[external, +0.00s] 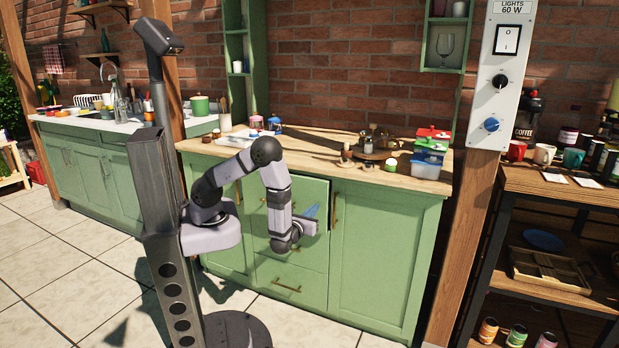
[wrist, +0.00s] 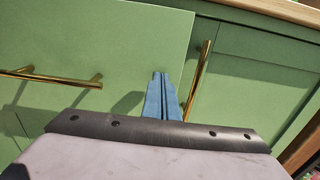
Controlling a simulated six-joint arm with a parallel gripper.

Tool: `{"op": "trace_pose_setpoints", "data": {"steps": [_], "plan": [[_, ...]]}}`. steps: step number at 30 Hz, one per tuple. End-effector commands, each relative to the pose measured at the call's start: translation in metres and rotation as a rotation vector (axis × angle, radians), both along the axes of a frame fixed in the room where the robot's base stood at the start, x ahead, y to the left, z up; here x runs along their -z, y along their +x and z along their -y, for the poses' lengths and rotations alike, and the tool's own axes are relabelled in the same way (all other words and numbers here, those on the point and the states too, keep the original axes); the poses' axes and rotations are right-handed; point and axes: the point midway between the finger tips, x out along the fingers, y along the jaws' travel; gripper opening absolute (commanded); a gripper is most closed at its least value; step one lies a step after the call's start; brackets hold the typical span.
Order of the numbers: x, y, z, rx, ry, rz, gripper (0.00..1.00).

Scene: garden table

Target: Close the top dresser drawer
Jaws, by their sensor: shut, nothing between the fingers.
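The green top drawer front (external: 311,190) is in the middle of the dresser in the external view and appears to stand out from the cabinet. In the wrist view, the drawer front (wrist: 95,35) fills the upper left, with a brass bar handle (wrist: 50,78) at left. My gripper (external: 312,211) is shut and empty, with blue fingers, in front of the drawer's right part. In the wrist view its fingertips (wrist: 160,76) are near the drawer's right edge. I cannot tell whether they touch it. My arm hides part of the drawer in the external view.
A green door (external: 372,250) with an upright brass handle (wrist: 201,75) is right of the drawers. A lower drawer (external: 290,283) is below. The wooden countertop (external: 300,146) above carries jars, boxes and a tray. Tiled floor lies in front.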

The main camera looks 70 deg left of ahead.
Motion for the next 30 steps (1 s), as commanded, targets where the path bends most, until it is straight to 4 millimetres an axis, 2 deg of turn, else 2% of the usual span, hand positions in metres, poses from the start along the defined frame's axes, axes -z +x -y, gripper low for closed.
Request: {"op": "trace_pose_setpoints", "data": {"steps": [6,19,30], "plan": [[0.000,0.008,-0.008,0.000,0.000,0.000,0.00],[0.000,0.010,-0.009,-0.001,0.000,0.000,0.00],[-0.001,0.041,-0.041,-0.003,-0.001,0.001,0.00]]}}
